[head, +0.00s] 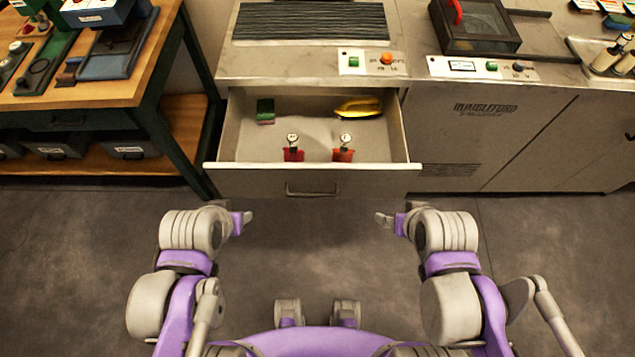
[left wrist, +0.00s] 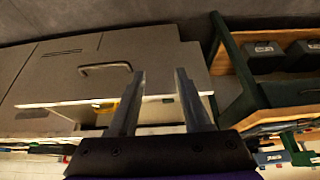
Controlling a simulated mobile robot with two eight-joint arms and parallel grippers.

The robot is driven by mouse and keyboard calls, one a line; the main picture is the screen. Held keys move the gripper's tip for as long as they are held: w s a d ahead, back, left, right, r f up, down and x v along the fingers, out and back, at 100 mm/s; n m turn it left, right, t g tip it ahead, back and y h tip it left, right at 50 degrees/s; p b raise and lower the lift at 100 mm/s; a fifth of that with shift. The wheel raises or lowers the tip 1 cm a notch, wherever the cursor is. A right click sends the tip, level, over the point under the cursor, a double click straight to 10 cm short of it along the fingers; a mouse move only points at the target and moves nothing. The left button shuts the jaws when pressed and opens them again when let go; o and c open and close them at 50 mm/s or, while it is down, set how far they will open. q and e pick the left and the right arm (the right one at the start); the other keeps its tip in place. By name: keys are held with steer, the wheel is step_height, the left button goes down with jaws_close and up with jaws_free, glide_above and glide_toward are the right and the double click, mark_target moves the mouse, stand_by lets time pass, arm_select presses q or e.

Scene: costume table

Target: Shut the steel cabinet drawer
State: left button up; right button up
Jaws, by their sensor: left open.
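The steel cabinet drawer (head: 250,183) stands pulled out from the grey cabinet (head: 235,68) in the head view. Its front has a bar handle (head: 313,190). Inside lie a green block (head: 265,111), a yellow object (head: 359,107) and two red items (head: 293,155) (head: 343,155) with round pale tops. My left gripper (head: 248,217) is in front of the drawer's left part, apart from it. In the left wrist view my left gripper (left wrist: 160,75) is open and empty, with the drawer front (left wrist: 70,79) and handle (left wrist: 105,68) beyond. My right gripper (head: 382,218) is before the drawer's right part; its jaws are unclear.
A wooden workbench (head: 110,98) with a green frame stands left of the drawer. A closed cabinet (head: 530,130) with a dark-lidded box (head: 475,28) on top is at the right. The floor (head: 313,250) before the drawer is clear except for my own body.

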arm_select(q)
jaws_close()
steer(key=m, duration=0.1)
steer(key=m+h+b, duration=0.5)
steer(key=m+b, duration=0.4)
steer(key=m, duration=0.7)
glide_toward(236, 188)
step_height(236, 188, down, 3)
steer(key=s+d, duration=0.2)
steer(key=s, duration=0.1)
steer(key=shift+w+f, duration=0.15)
steer(key=shift+w, duration=1.05)
steer(key=shift+w+f, duration=0.15)
steer(key=shift+w, duration=1.05)
